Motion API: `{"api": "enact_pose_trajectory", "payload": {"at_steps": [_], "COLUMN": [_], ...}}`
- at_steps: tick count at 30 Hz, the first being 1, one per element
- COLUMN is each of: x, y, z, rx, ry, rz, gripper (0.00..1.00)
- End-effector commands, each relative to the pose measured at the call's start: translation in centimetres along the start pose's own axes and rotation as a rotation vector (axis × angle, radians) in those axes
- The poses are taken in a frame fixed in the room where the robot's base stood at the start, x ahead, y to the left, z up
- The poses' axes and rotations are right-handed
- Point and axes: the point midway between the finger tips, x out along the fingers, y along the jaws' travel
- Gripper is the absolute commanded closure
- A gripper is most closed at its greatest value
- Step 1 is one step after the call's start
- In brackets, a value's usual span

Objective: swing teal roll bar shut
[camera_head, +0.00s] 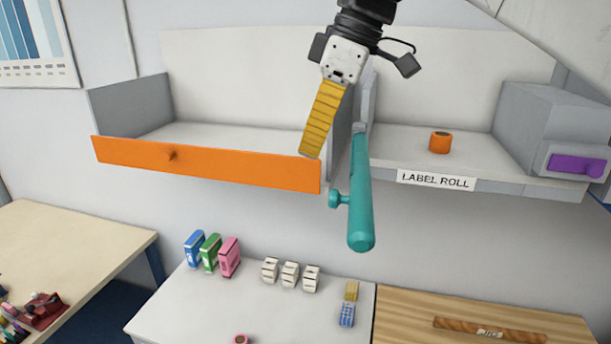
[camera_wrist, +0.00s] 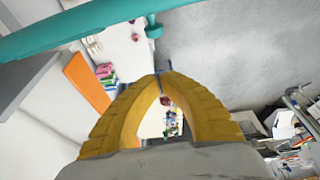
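The teal roll bar (camera_head: 361,200) is hinged at the divider on the left of the label roll shelf and sticks out toward the camera, away from the shelf front. Its teal knob (camera_head: 336,200) is on its left side. In the wrist view the bar (camera_wrist: 80,28) crosses the upper left, with the knob (camera_wrist: 154,28) near the top middle. My gripper (camera_head: 311,156) points down to the left of the bar, apart from it, by the orange front's right end. Its yellow fingertips (camera_wrist: 163,73) meet with nothing visible between them.
An orange roll (camera_head: 440,142) stands on the shelf (camera_head: 400,150) behind the "LABEL ROLL" sign (camera_head: 436,180). An orange front (camera_head: 210,166) closes the left bay. A grey box with a purple handle (camera_head: 576,165) is at right. Small boxes stand on the white counter (camera_head: 190,310) below.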

Motion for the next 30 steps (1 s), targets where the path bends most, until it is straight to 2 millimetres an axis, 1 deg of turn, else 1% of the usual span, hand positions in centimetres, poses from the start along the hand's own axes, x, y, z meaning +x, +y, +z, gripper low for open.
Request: {"api": "enact_pose_trajectory", "payload": {"at_steps": [3,9,11,12,15,18,22,30], "x": [2.5,6.8,7.5,7.0,6.5,6.3,6.2,6.2], "y": [0.0,0.1,0.0,0.1,0.1,0.1,0.1,0.1], "z": [-0.1,-0.1,0.1,1.0,2.4,3.2,3.8,3.8], "rx": [-0.001,0.0,0.001,0.006,0.006,0.003,0.003,0.001], "ry": [0.0,0.0,0.0,0.0,0.0,0.0,0.0,0.0], "rz": [0.0,0.001,0.001,0.002,0.002,0.002,0.002,0.001], "gripper": [1.0,1.0,1.0,1.0,1.0,1.0,1.0,1.0]}}
